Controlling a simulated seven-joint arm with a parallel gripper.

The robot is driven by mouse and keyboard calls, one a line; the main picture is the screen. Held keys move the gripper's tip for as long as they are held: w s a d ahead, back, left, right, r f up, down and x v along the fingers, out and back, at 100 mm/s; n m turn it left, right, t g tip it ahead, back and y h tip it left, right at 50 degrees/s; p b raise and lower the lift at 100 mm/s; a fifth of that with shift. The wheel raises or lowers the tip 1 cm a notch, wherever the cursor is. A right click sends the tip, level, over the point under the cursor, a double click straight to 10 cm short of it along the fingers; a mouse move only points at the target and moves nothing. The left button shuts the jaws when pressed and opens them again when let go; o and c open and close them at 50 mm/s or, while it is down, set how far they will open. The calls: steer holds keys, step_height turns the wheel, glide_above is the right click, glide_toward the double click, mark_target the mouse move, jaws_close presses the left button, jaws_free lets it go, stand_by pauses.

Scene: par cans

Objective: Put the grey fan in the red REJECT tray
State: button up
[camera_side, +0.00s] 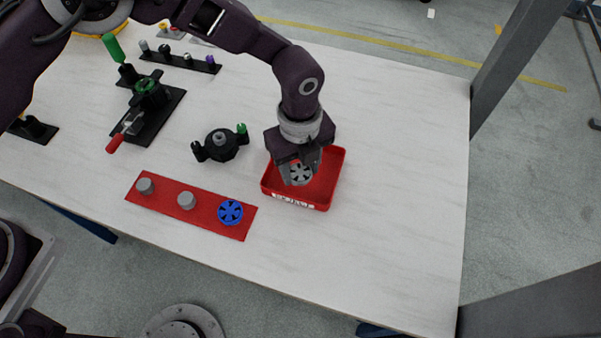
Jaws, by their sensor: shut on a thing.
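The grey fan (300,174) is a small slotted disc, held in my gripper (300,165). My gripper is shut on it and points down over the left part of the red REJECT tray (325,190). The tray is a shallow square box with a white label on its front wall. The gripper hides part of the tray's inside, and I cannot tell whether the fan touches the tray floor.
A red strip (208,218) left of the tray holds two grey pegs and a blue fan (230,212). A black three-armed fixture (220,145) stands between tray and clamp (148,98). The table right of the tray is clear.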

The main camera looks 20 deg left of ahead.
mark_target(300, 172)
steer(key=shift+f, duration=1.7)
steer(key=shift+f, duration=0.15)
steer(key=o, duration=1)
step_height(300, 172, up, 12)
steer(key=shift+r, duration=0.2)
